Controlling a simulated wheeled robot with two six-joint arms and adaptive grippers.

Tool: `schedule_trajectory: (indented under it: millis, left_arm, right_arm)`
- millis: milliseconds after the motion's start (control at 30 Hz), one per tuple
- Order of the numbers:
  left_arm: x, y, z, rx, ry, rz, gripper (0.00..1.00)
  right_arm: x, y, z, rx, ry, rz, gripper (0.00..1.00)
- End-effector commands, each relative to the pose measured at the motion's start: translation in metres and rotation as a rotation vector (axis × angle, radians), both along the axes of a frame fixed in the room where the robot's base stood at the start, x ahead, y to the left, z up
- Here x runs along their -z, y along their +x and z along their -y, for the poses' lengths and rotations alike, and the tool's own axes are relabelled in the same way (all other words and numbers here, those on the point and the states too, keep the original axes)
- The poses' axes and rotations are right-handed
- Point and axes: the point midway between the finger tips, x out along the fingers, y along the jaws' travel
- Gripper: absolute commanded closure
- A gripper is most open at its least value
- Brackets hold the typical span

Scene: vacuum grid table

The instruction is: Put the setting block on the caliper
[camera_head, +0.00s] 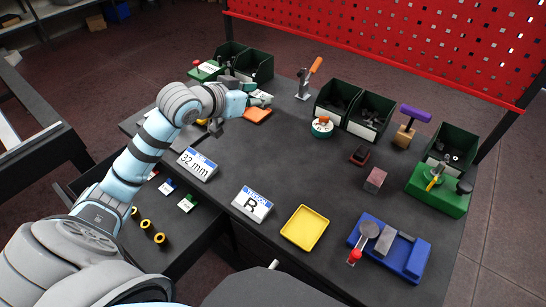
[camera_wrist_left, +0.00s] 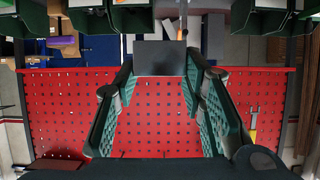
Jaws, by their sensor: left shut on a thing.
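My left gripper (camera_head: 262,99) is over the back left of the table, beside an orange-topped piece (camera_head: 257,114). In the left wrist view, the two green-padded fingers of my left gripper (camera_wrist_left: 160,65) are closed on a dark grey block (camera_wrist_left: 160,58), which shows between the fingertips. It may be the setting block. The held block is too small to make out in the head view. I cannot clearly pick out the caliper; my left arm hides part of the table's left side. My right gripper is not in view.
A blue tray (camera_head: 420,258) with grey parts, a yellow tray (camera_head: 305,228), a "32 mm" sign (camera_head: 196,164) and an "R" sign (camera_head: 251,204) stand at the front. A reddish block (camera_head: 375,180) lies at the right. Green bins (camera_head: 337,101) line the back. The table's middle is clear.

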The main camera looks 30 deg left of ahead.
Motion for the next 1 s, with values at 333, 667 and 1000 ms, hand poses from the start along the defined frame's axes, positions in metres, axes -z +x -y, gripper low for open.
schedule_trajectory:
  millis: [333, 667, 1000]
  left_arm:
    - [0.122, 0.0, -0.001, -0.011, -0.001, -0.006, 1.0]
    - [0.178, 0.0, -0.002, -0.009, 0.002, -0.003, 1.0]
    - [0.194, 0.001, -0.002, -0.007, 0.006, 0.0, 1.0]
  right_arm:
    - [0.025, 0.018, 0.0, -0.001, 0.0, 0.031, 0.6]
    - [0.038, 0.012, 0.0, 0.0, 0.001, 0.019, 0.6]
    - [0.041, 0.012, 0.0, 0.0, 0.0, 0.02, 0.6]
